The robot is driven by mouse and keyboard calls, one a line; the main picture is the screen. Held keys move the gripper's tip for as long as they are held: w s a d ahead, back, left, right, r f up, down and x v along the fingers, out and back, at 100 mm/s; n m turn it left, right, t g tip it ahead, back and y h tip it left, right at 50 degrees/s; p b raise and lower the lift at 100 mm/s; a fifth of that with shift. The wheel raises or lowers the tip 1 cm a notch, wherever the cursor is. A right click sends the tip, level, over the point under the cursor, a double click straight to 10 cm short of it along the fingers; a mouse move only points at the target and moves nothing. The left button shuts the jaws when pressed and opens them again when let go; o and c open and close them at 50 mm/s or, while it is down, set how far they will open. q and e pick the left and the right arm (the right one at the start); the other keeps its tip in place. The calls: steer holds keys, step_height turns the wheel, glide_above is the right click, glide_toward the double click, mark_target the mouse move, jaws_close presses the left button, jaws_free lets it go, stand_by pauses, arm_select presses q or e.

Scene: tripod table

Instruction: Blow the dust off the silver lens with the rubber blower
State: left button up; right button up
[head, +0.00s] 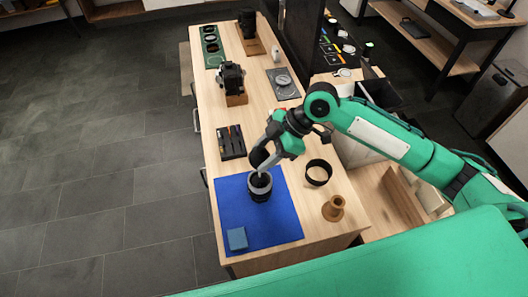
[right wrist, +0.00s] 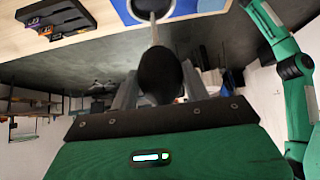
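The silver lens (head: 267,192) stands upright on the blue mat (head: 283,222), its open dark top facing up. My right gripper (head: 267,152) is above it, shut on the black rubber blower (head: 259,157). In the right wrist view the blower's dark bulb (right wrist: 160,74) sits between the two fingers. Its thin pale nozzle (right wrist: 153,28) points at the lens, which shows partly at the top edge (right wrist: 170,8). I cannot tell whether the nozzle tip touches the lens. My left gripper is in neither view.
A blue block-like cloth (head: 237,239) lies on the mat's near left. A black ring (head: 328,178) and a brown spool-shaped piece (head: 334,209) stand to the right. A black tool tray (head: 231,143) and a camera on a wooden block (head: 236,99) are farther back.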

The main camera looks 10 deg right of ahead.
stand_by(0.5)
step_height(320, 180, up, 7)
steer(key=p, duration=0.6)
steer(key=shift+p, duration=0.4)
steer(key=shift+s, duration=0.1)
steer(key=shift+s+p, duration=0.4)
steer(key=shift+s, duration=0.6)
steer(key=s+p, duration=0.1)
steer(key=s, duration=0.3)
steer(key=shift+s, duration=0.4)
